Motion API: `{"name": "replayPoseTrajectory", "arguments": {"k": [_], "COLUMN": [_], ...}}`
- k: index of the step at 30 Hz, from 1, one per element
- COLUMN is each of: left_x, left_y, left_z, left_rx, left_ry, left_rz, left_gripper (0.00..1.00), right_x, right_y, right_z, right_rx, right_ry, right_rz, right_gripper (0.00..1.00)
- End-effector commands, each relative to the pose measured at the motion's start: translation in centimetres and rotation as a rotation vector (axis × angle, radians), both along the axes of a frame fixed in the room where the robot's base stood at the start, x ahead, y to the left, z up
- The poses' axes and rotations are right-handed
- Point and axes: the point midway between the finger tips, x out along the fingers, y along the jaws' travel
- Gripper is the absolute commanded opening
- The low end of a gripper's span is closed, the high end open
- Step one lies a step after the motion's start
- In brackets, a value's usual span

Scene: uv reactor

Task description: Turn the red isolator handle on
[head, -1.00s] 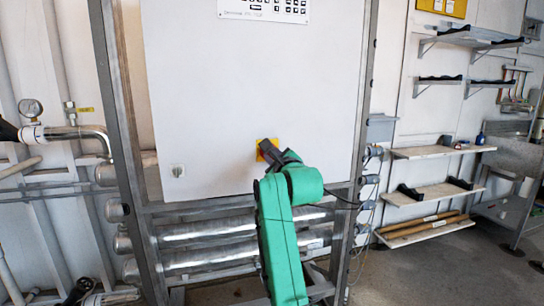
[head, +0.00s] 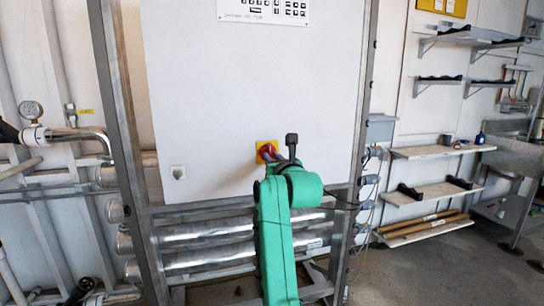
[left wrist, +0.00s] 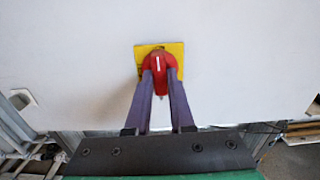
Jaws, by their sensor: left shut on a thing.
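The red isolator handle (head: 264,151) sits on a yellow square plate (head: 259,144) low on the white cabinet door. In the left wrist view the red handle (left wrist: 160,67) stands out in front of the yellow plate (left wrist: 142,51). A white line on it runs nearly upright in that picture. My left gripper (left wrist: 160,77) has its two purple fingers on either side of the handle and is shut on it. In the head view my left gripper (head: 271,155) reaches the handle from below right, partly covering it and the plate. My right gripper is not in view.
The white cabinet door (head: 215,85) is held in a grey metal frame (head: 118,110). Shelves (head: 430,150) stand to the right. The door face around the handle is clear.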

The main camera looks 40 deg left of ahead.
Motion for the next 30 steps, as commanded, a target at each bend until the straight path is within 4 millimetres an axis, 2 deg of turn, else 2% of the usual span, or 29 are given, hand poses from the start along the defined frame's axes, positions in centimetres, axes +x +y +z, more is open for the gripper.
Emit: {"name": "replayPoseTrajectory", "arguments": {"k": [17, 18, 20, 30], "left_x": [0.0, 0.01, 0.0, 0.03], "left_y": [0.03, 0.04, 0.03, -0.06], "left_z": [-0.14, -0.14, -0.14, -0.06], "left_rx": [0.021, 0.021, 0.021, 0.021], "left_ry": [0.036, 0.036, 0.036, 0.033], "left_rz": [0.001, 0.001, 0.001, 0.0], "left_gripper": [0.0, 0.29, 0.51, 0.51], "right_x": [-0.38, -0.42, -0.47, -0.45], "right_y": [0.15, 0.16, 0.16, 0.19], "right_z": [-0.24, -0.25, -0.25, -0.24], "right_rx": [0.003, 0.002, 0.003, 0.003], "right_ry": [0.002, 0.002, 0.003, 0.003], "right_rz": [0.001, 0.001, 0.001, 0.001], "right_gripper": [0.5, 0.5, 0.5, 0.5]}}
